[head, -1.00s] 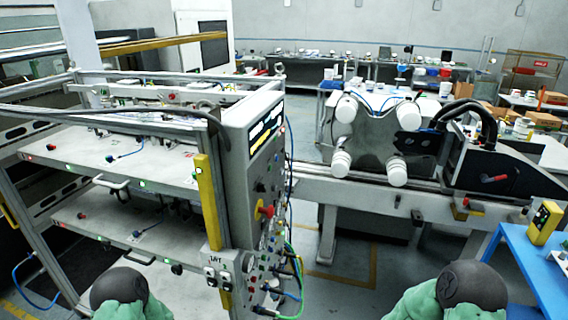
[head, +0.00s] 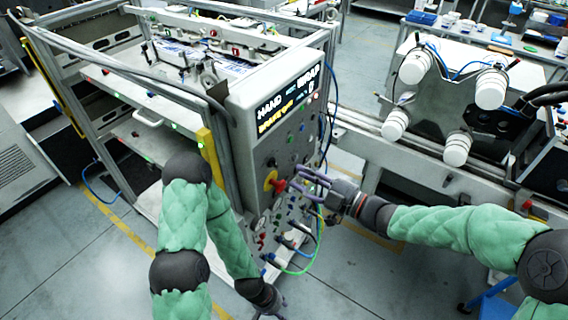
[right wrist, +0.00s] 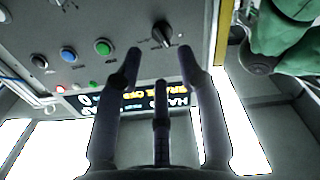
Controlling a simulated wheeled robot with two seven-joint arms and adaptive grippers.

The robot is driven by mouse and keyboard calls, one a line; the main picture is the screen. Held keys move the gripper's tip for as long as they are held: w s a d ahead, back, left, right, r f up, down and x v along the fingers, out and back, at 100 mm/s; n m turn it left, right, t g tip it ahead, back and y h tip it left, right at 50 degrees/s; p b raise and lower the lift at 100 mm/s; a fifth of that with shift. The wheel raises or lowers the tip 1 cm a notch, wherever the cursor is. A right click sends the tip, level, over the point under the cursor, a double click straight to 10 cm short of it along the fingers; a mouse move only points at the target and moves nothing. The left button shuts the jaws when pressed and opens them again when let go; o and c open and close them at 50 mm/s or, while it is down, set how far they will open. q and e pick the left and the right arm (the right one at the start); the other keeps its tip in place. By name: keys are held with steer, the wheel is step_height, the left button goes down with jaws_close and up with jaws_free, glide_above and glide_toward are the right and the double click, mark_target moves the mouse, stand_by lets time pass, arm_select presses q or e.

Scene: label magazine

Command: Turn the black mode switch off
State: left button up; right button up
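The black mode switch (right wrist: 163,36) is a rotary knob on the grey control panel, with a light pointer mark, in the upper middle of the right wrist view. In the head view a small dark knob (head: 271,162) below the display looks like it. My right gripper (head: 305,184) is in front of the panel with its fingers spread. In the right wrist view the open gripper (right wrist: 160,62) has its fingertips just short of the switch, with nothing between them. My left gripper (head: 268,308) is low at the bottom edge, partly cut off; its finger opening is unclear.
A red-and-yellow rotary switch (head: 273,181) is close to my right fingertips. Green (right wrist: 103,47) and blue (right wrist: 68,54) buttons sit beside the black switch. A lit display (head: 290,98) is above. Cables (head: 318,240) hang at the lower panel. A yellow strip (head: 209,155) edges the panel.

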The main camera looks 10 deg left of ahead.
mark_target(273, 163)
steer(key=x, duration=0.7)
steer(key=shift+w+f, duration=0.1)
steer(key=shift+w, duration=0.05)
jaws_close()
